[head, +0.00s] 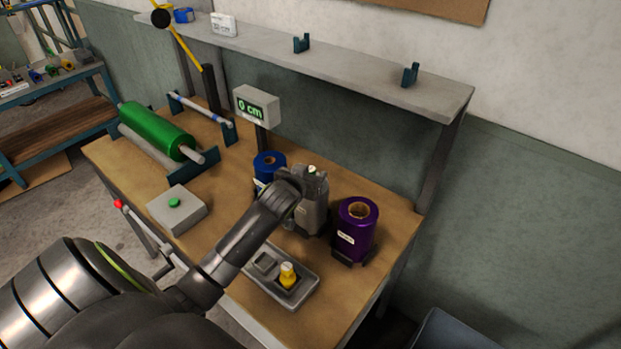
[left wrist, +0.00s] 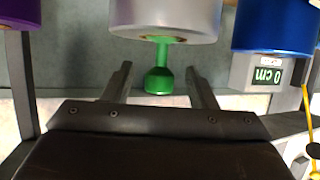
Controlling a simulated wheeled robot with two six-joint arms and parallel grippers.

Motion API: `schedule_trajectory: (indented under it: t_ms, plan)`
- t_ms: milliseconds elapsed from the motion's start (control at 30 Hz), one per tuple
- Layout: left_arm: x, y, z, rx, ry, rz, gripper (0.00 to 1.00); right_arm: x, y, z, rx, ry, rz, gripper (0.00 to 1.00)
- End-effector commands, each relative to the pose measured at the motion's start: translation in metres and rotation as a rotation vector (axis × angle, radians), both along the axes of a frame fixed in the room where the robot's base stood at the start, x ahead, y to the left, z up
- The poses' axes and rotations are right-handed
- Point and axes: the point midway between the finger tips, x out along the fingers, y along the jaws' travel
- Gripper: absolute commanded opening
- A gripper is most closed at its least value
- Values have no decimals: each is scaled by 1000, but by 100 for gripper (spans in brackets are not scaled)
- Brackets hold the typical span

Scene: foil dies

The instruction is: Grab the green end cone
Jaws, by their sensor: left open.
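The green end cone (left wrist: 158,80) shows in the left wrist view, its stem set in the core of a silvery foil roll (left wrist: 168,18). In the head view only a small green bit (head: 312,169) shows at the gripper. My left gripper (left wrist: 160,85) is open, with one finger on each side of the cone and gaps between. In the head view my left gripper (head: 314,178) is over the silvery roll (head: 311,217) and hides part of it. My right gripper is not in view.
A purple roll (head: 355,235) stands close on the right and a blue roll (head: 268,165) on the left. A yellow cone (head: 288,274) sits in a grey holder (head: 300,293) in front. A 0 cm display (head: 257,105) stands behind. A shelf (head: 350,78) runs along the wall.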

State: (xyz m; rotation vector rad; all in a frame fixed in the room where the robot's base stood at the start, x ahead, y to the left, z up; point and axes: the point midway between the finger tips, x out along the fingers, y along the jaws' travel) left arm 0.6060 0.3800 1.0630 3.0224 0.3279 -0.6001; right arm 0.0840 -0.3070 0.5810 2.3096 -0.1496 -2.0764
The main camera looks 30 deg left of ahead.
Motion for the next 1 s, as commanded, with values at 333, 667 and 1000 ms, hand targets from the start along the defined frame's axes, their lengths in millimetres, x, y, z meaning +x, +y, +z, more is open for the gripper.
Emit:
schedule_trajectory:
  t_ms: [333,667,1000]
  plan:
    - [24,5,-10,0,0,-1,52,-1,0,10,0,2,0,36]
    - [24,5,-11,1,0,-1,43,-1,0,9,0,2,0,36]
    - [24,5,-11,1,0,-1,3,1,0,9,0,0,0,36]
